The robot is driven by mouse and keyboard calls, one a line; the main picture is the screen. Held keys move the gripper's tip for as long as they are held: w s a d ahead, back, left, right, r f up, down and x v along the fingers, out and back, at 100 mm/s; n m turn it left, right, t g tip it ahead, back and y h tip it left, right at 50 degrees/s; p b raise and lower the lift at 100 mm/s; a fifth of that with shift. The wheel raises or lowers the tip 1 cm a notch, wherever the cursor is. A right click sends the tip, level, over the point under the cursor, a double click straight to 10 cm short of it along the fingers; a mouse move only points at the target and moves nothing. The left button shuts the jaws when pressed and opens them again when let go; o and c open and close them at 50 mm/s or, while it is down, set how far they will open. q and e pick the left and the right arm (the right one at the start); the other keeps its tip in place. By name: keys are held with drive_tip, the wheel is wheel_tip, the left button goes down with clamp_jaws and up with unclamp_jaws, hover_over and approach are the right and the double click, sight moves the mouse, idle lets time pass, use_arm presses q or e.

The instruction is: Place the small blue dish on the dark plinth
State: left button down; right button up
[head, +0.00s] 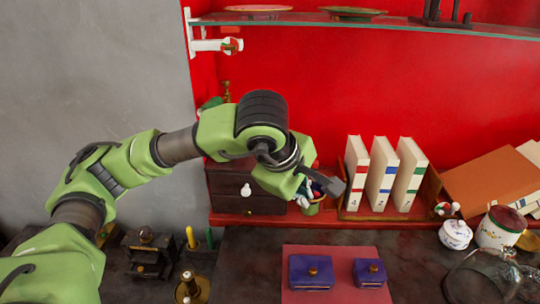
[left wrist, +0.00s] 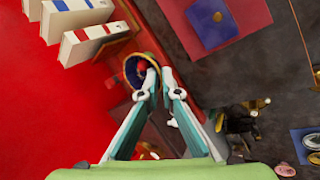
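A small bowl (left wrist: 129,67), blue inside with a yellow rim, is at the fingertips of my left gripper (left wrist: 158,88) in the left wrist view. Something red shows in it. In the head view a small yellow-green pot (head: 313,209), apparently the same piece, is on the red ledge under my left gripper (head: 318,190). The two fingers are apart, one overlapping the bowl's rim in the picture; I cannot tell whether they touch it. I cannot tell for certain which dark piece is the plinth; a black stand (head: 149,254) is at lower left. My right gripper is not in view.
White books (head: 382,178) stand right of the bowl, a dark drawer chest (head: 228,187) left. Two purple boxes (head: 311,271) sit on a red mat (head: 340,252). A glass shelf (head: 370,24) runs above. White jars (head: 455,234) and a glass dome (head: 482,279) are at right.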

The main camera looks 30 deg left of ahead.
use_arm(q)
drive_tip(key=w+a+r+n+g+y+p, duration=0.1)
drive_tip(key=w+r+n+y, duration=0.15)
drive_tip(key=r+n, duration=0.25)
drive_tip(key=w+a+r+n+g+y, duration=0.1)
drive_tip(key=w+a+r+n+y, duration=0.15)
drive_tip(key=r+n, duration=0.25)
drive_tip(key=shift+n, duration=0.7)
drive_tip(key=w+a+f+p, duration=0.1)
drive_tip(key=w+a+f, duration=0.1)
drive_tip(key=a, duration=0.1)
drive_tip(key=w+a+f+p, duration=0.1)
drive_tip(key=w+a+f, duration=0.4)
drive_tip(key=w+a, duration=0.1)
drive_tip(key=a, duration=0.1)
drive_tip(key=shift+w+f+p, duration=0.1)
drive_tip(key=shift+f+p, duration=0.25)
drive_tip(key=shift+p, duration=0.05)
drive_tip(key=shift+w+a+f, duration=0.2)
drive_tip(key=shift+w+f, duration=0.05)
drive_tip(key=shift+f, duration=0.25)
drive_tip(key=f+p, duration=0.2)
drive_tip(key=f, duration=0.1)
drive_tip(key=shift+w+a, duration=0.15)
drive_tip(key=shift+a, duration=0.05)
drive_tip(key=shift+f, duration=0.35)
drive_tip(key=c, duration=2.6)
unclamp_jaws()
drive_tip(key=shift+f, duration=0.1)
